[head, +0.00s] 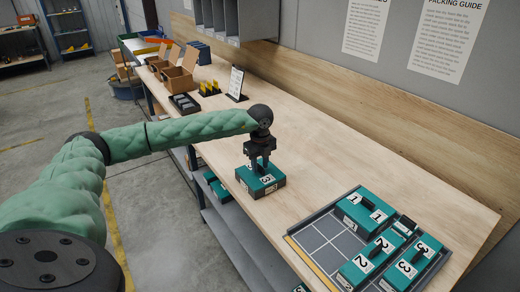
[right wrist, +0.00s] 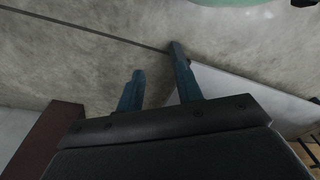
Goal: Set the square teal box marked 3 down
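The square teal box (head: 270,187) shows below my left gripper (head: 261,164) in the head view, at the front edge of the bench. A dark numeral on its white top label is partly covered by the fingers. My left gripper points down and appears shut on the box's top strap. Whether the box touches the bench is unclear. My right gripper (right wrist: 157,62) is in the right wrist view, its two fingers apart with nothing between them, over the floor. It does not show in the head view.
A grey tray (head: 297,238) with marked cells stands at the bench's right end, holding teal boxes marked 1 (head: 350,208), 2 (head: 352,273) and 3 (head: 408,283). Its left cells are empty. The bench (head: 315,165) between is bare. Cardboard boxes (head: 177,82) and a sign (head: 236,82) stand farther back.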

